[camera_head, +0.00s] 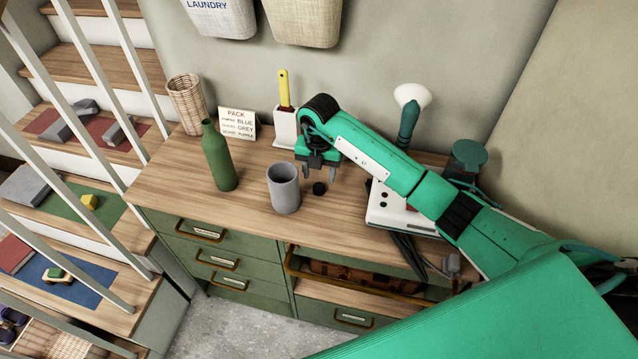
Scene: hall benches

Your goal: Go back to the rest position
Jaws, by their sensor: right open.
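My right arm reaches in from the right in the head view, over the wooden-topped cabinet (165,183). Its right gripper (319,177) points down, open and empty, above the cabinet top. A small round black thing (319,188) lies on the top just under the fingertips. A grey cup (284,190) stands just left of the gripper, apart from it. My left gripper is not in the picture.
A green bottle (218,157), a wicker vase (187,104), a PACK sign (237,123) and a white holder (285,128) with a yellow-handled tool stand on the top. A white device (384,208) is partly hidden by my arm. Stairs (95,165) with white railings are at left.

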